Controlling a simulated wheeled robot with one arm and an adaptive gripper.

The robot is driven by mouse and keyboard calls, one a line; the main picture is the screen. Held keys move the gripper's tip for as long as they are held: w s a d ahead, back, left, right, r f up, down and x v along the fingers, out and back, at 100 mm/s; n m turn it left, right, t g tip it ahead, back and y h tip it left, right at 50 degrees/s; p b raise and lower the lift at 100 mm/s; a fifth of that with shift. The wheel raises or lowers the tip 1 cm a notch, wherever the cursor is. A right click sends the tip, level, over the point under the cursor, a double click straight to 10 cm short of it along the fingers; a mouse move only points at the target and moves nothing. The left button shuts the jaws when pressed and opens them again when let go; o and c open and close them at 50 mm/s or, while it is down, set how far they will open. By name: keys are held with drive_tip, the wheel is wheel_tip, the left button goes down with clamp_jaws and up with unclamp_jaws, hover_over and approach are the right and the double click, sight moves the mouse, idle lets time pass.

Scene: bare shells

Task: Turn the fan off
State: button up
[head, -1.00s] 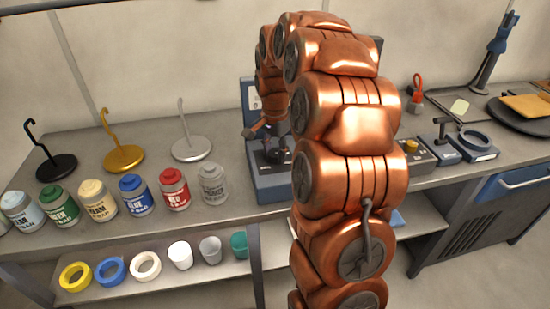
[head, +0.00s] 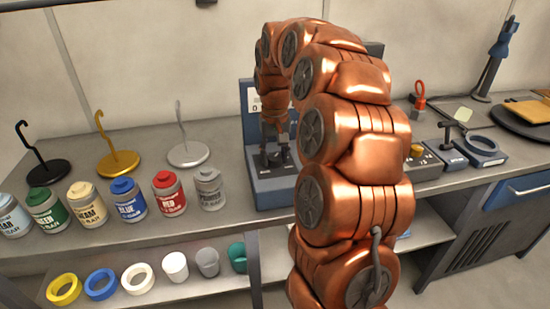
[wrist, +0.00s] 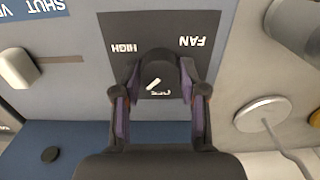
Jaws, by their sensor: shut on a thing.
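The fan knob (wrist: 158,66) is a dark round knob with a white pointer mark, on a black label plate (wrist: 200,25) reading FAN and HIGH upside down in the wrist view. A third word below the knob is partly covered. My gripper (wrist: 158,92) has its two fingers on either side of the knob, shut on it. In the head view, my gripper (head: 275,155) points down at the blue-grey control panel (head: 275,191). My copper arm hides the panel's right part, and the knob's setting is unclear there.
In the wrist view, a pale handle (wrist: 18,68) and a SHUT label are at the left. A silver hook stand (head: 188,154) and a grey jar (head: 209,188) stand left of the panel. More jars line the bench's front edge. Small devices (head: 483,150) stand to the right.

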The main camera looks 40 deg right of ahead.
sight(275, 157)
drive_tip(key=n, duration=0.4)
drive_tip(key=shift+n, duration=2.3)
drive_tip(key=o, duration=1.2)
drive_tip(key=shift+c, duration=0.2)
wheel_tip(275, 157, up, 12)
